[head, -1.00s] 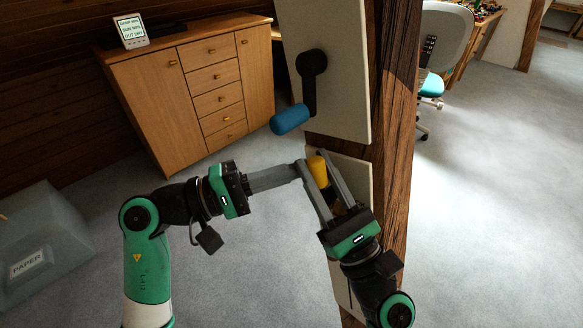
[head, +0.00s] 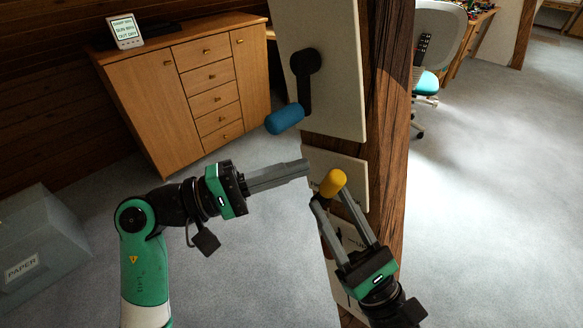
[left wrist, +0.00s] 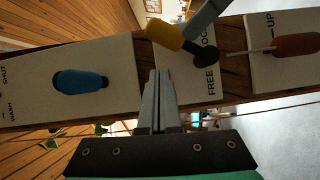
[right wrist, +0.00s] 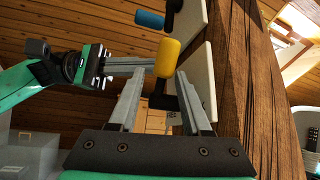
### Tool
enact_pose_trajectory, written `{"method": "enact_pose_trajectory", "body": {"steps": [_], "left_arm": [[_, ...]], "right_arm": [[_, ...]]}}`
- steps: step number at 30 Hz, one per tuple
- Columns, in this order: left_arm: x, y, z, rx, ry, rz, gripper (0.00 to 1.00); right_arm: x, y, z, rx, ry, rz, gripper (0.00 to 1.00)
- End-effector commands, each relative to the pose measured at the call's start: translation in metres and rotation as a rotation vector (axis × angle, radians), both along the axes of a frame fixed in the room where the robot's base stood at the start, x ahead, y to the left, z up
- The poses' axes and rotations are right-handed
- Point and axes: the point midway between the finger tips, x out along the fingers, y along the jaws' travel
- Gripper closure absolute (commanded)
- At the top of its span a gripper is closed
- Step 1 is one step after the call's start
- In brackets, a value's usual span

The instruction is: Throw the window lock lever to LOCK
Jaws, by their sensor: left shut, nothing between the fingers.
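The lock lever has a yellow grip (head: 333,183) and a dark pivot (left wrist: 205,55). It sits on a pale panel (head: 350,168) on the timber post, with FREE and a partly hidden LOCK lettered beside the pivot in the left wrist view. My left gripper (head: 306,168) is shut and empty, its tips just left of the yellow grip. My right gripper (head: 345,195) is open, its tips at the yellow grip; the right wrist view shows the grip (right wrist: 168,58) beyond the gap between the fingers. I cannot tell whether either finger touches it.
Above is a panel with a blue-handled lever (head: 285,119); below is one with a red handle (left wrist: 297,44). A wooden cabinet (head: 190,85) stands behind at left, a grey PAPER bin (head: 45,240) at lower left. A chair (head: 432,50) is at right; floor around the post is clear.

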Motion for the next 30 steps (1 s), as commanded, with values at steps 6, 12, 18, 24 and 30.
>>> {"method": "enact_pose_trajectory", "body": {"steps": [6,12,18,24,30], "left_arm": [[0.001,0.001,-0.001,0.001,0.003,0.002,1.00],[0.001,0.001,-0.002,0.001,0.004,0.003,1.00],[0.001,0.001,-0.002,0.001,0.004,0.003,1.00],[0.001,0.001,-0.002,0.001,0.004,0.004,1.00],[0.001,0.001,-0.002,0.001,0.004,0.004,1.00]], "right_arm": [[-0.008,-0.008,-0.005,0.003,-0.004,-0.001,0.54],[-0.023,-0.010,0.005,0.056,-0.022,0.034,0.54],[-0.039,0.000,0.051,-0.231,-0.314,-0.171,0.54],[-0.043,0.004,0.108,-0.799,-0.783,-0.670,0.54],[-0.042,-0.031,0.177,-1.471,-1.156,-1.365,0.54]]}}
